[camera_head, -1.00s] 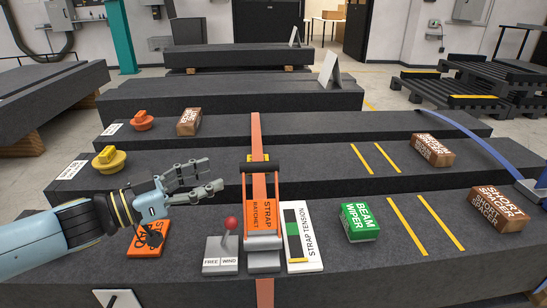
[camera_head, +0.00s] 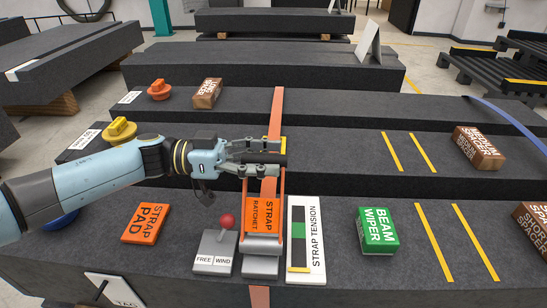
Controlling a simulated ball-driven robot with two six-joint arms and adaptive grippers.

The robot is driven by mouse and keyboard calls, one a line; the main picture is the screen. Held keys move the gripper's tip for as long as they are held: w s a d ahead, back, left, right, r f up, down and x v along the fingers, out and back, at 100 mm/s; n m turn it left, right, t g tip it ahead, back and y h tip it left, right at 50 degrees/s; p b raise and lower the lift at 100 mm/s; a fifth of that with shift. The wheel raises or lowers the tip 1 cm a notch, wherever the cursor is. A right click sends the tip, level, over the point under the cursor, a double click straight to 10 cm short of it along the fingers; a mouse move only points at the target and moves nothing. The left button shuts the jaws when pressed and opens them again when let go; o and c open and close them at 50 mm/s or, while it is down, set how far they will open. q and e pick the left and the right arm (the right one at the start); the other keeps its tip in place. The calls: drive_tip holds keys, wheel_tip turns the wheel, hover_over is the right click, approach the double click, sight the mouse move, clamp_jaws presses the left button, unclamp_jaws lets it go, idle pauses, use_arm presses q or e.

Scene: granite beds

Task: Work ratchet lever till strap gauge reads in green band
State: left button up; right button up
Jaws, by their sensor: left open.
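The orange strap ratchet (camera_head: 262,217) stands on the front granite beam, its lever raised with a black crossbar handle (camera_head: 272,160) on top. The orange strap (camera_head: 277,105) runs back over the beams behind it. My left gripper (camera_head: 281,151) is open, its fingers reaching from the left at the handle and partly hiding it; I cannot tell whether they touch it. The strap tension gauge (camera_head: 317,238) lies right of the ratchet. Its yellow mark is near the bottom of the scale, below the green band. My right gripper is not in view.
A free/wind switch box (camera_head: 214,252) with a red-knobbed lever (camera_head: 227,222) sits left of the ratchet. An orange strap pad (camera_head: 146,223) lies farther left. A green beam wiper (camera_head: 377,229) lies right of the gauge. Brown spacer blocks (camera_head: 479,147) lie farther right.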

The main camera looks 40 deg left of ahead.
use_arm(q)
drive_tip(key=shift+w+d, duration=0.35)
drive_tip(key=shift+d, duration=0.2)
drive_tip(key=c, duration=0.9)
clamp_jaws()
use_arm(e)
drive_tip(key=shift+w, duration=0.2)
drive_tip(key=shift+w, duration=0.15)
